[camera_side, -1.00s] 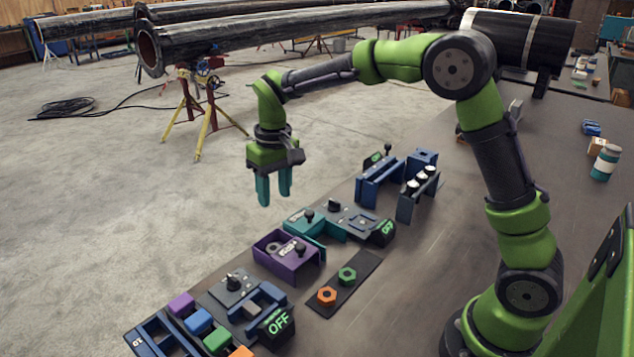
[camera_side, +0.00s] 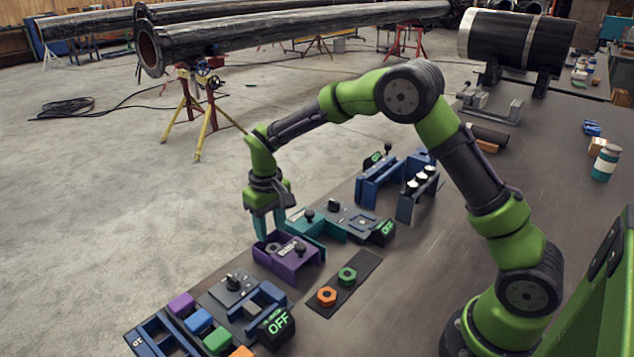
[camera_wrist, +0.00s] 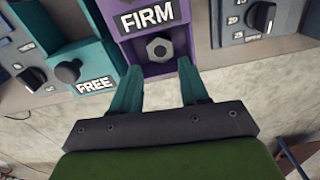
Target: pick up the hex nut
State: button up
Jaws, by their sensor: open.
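A grey hex nut (camera_wrist: 158,48) with a dark round centre sits in the purple fixture (camera_wrist: 128,50), below its "FIRM" label. In the side view the purple fixture (camera_side: 297,264) stands at the table's left edge, and the small grey nut (camera_side: 273,247) shows at its left part. My gripper (camera_side: 270,234) points down with teal fingers just above and behind that part. In the wrist view my open fingertips (camera_wrist: 159,68) lie either side of the nut's line, with the nut slightly beyond them. Nothing is between the fingers. I cannot tell the remaining height exactly.
Orange (camera_side: 327,296) and green (camera_side: 347,275) hex nuts lie on a dark strip (camera_side: 337,288) right of the purple fixture. A teal fixture (camera_wrist: 108,72) marked "FREE" is close beside it. Dark control panels (camera_wrist: 258,18) flank both.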

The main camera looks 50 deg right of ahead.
aim_at(273, 248)
jog(key=f, duration=0.5)
jog(key=shift+s+a+f, duration=0.1)
jog(key=shift+s, duration=0.1)
jog(key=c, duration=0.7)
